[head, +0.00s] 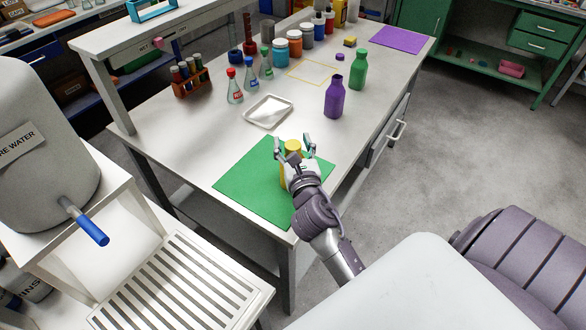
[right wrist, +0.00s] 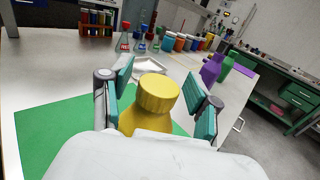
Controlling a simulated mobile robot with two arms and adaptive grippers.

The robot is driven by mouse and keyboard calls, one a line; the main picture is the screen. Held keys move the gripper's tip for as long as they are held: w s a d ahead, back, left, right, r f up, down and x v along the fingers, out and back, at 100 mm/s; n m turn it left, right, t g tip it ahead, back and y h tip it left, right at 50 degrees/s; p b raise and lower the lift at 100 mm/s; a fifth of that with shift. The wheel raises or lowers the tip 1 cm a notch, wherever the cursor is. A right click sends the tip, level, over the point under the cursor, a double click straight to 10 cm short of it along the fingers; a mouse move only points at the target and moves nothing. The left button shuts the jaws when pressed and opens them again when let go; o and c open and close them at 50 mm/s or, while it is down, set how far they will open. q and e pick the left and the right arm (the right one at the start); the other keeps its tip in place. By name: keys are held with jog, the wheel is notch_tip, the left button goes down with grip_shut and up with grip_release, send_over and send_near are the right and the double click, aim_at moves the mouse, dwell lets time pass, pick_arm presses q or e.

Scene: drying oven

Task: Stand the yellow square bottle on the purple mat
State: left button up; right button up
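The yellow square bottle (head: 292,146) stands at the right side of the green mat (head: 245,178), largely hidden behind my right gripper. In the right wrist view the bottle's cap and shoulder (right wrist: 157,95) show between the two fingers. My right gripper (head: 295,146) is open around the bottle; it also shows in the right wrist view (right wrist: 160,98) with its finger pads apart and a visible gap beside the cap. The purple mat (head: 402,39) lies flat and empty at the far right end of the table. My left gripper is not in view.
A purple bottle (head: 334,98) and a green bottle (head: 358,70) stand along the table's right edge between the mats. A white tray (head: 269,112), flasks (head: 235,88), a tube rack (head: 190,82) and several jars (head: 281,51) stand farther left and back.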

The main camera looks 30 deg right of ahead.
grip_shut()
